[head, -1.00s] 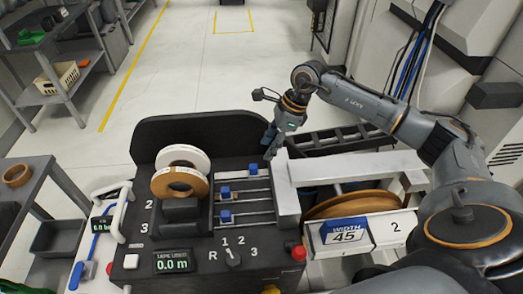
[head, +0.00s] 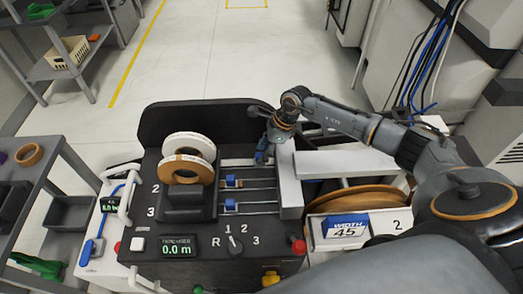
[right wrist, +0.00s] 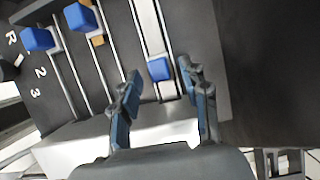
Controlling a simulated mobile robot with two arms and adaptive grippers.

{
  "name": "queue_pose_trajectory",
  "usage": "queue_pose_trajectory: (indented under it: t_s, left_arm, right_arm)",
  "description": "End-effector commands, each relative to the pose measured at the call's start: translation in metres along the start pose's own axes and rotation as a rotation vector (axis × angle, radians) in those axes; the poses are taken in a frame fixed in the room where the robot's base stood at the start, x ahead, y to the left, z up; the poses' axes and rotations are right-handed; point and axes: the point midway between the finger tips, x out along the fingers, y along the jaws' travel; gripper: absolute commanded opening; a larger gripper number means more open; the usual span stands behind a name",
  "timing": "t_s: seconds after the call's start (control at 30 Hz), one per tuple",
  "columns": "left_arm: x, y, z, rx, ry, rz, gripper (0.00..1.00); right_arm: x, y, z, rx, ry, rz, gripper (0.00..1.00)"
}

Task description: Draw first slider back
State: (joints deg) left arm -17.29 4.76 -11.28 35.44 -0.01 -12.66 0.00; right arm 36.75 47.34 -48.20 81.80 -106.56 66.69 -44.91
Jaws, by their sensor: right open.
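In the right wrist view, the first slider's blue knob (right wrist: 158,68) sits on its rail near the pale block. My right gripper (right wrist: 160,72) is open, with one blue-padded finger on each side of this knob and visible gaps to both. In the head view, the right gripper (head: 261,157) is low over the far rail and hides the knob there. The second slider (head: 231,181) and third slider (head: 230,205) sit farther left on their rails; they also show in the right wrist view as blue knobs (right wrist: 80,17) and (right wrist: 38,39). My left gripper is not in view.
A white and a tan tape roll (head: 187,169) stand left of the rails. The pale block (head: 289,185) borders the rails on the right. The display (head: 177,247), dial (head: 234,246) and red button (head: 298,246) are at the front.

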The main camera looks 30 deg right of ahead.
Motion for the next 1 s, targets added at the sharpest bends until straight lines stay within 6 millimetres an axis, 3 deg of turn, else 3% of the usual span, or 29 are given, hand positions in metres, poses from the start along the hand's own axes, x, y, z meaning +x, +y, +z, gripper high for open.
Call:
queue_pose_trajectory:
  t_s: [0.13, 0.47, 0.7, 1.0]
  left_arm:
    - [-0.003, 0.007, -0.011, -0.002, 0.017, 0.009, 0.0]
    - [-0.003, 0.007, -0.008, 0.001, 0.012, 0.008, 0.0]
    - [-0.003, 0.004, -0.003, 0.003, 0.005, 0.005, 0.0]
    - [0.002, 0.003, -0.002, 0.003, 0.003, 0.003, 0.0]
  right_arm:
    - [0.011, 0.0, 0.001, -0.001, -0.001, 0.001, 0.45]
    - [0.015, 0.0, 0.0, -0.001, 0.0, -0.001, 0.45]
    - [0.015, 0.0, 0.0, -0.001, 0.0, -0.001, 0.0]
    - [0.02, 0.0, 0.007, -0.003, -0.003, 0.0, 0.0]
